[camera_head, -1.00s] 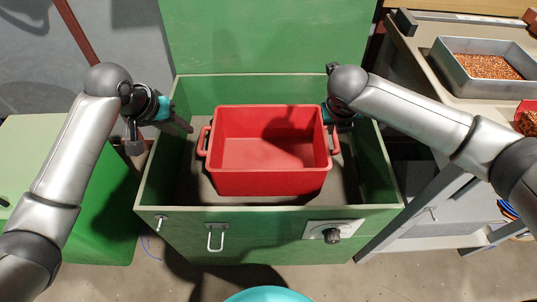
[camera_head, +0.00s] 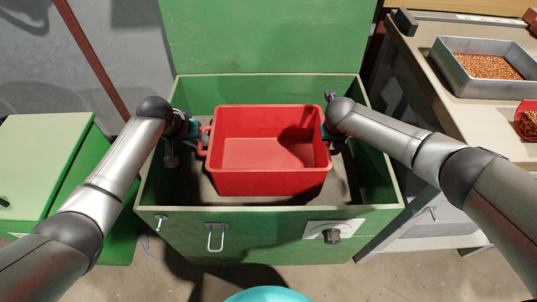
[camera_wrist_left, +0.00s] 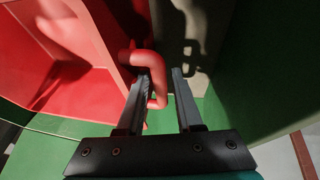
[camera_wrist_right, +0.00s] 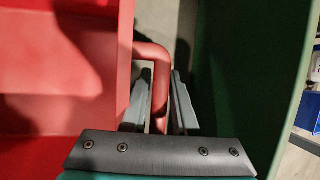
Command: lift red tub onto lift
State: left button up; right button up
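The red tub (camera_head: 268,182) stands upright inside the green lift box, with a loop handle at each end. My left gripper (camera_head: 200,135) is at its left handle. In the left wrist view the fingers (camera_wrist_left: 163,85) are apart, with the left handle (camera_wrist_left: 155,65) between them, nearer the left finger. My right gripper (camera_head: 330,133) is at the right handle. In the right wrist view its fingers (camera_wrist_right: 160,85) stand either side of the right handle (camera_wrist_right: 160,60), with narrow gaps. The head view hides most of both grippers' fingers.
The green box (camera_head: 180,222) has raised walls close around both grippers and a tall panel behind. A green cabinet (camera_head: 45,150) stands left. A bench at right carries a grey tray (camera_head: 450,70) of copper-coloured bits and a red container (camera_head: 526,131).

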pick_arm(q)
jog(key=shift+w+d+f, duration=0.1)
jog(key=shift+f, duration=0.15)
pick_arm(e)
jog(key=shift+w+f, duration=0.1)
jog(key=shift+f, duration=0.15)
pick_arm(q)
jog(key=shift+c, duration=0.4)
pick_arm(e)
jog(key=shift+c, duration=0.4)
pick_arm(q)
grip_shut()
pick_arm(e)
grip_shut()
pick_arm(q)
jog(key=shift+r, duration=0.1)
pick_arm(e)
jog(key=shift+w, duration=0.1)
